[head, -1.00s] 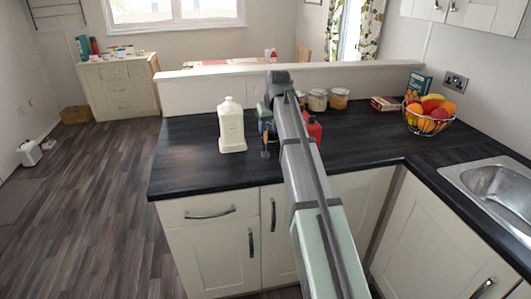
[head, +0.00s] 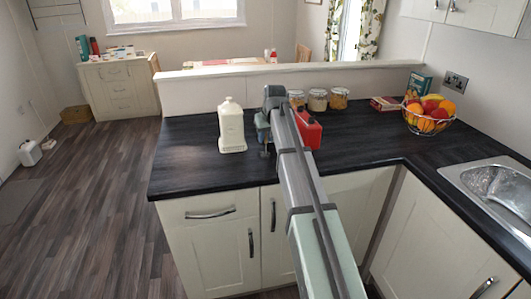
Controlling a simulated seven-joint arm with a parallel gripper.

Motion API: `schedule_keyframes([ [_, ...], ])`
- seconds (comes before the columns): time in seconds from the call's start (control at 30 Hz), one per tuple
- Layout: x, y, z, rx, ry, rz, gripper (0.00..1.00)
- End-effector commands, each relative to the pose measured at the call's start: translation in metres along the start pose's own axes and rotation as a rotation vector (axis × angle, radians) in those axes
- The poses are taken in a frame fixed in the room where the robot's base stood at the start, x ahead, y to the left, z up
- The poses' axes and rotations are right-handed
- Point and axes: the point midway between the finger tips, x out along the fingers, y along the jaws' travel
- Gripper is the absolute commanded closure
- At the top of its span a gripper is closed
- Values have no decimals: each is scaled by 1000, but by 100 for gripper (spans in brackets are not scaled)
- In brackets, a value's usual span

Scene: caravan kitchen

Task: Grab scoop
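My arm reaches forward over the dark worktop (head: 190,165). My gripper (head: 264,148) points down at the arm's far end, close above the worktop and right of the white lidded canister (head: 231,130). The fingers are small and partly hidden by my arm, so I cannot tell whether they are open or shut, or whether they hold anything. I cannot make out a scoop; my arm covers part of the worktop. A red object (head: 309,130) stands just right of my arm, partly hidden by it.
Several glass jars (head: 317,100) stand along the low back wall. A book or box (head: 384,104) and a wire fruit bowl (head: 428,120) are to the right, with a steel sink (head: 490,185) nearer. The worktop left of the canister is clear.

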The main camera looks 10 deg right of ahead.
Motion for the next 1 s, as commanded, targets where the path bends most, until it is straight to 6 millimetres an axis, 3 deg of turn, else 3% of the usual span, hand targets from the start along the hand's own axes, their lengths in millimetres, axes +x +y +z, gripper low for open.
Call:
schedule_keyframes([
  [0.3,0,0,0,0,0,0,100],
  [0.83,-1,0,-1,0,0,0,100],
  [1.0,-15,0,-8,0,3,0,100],
])
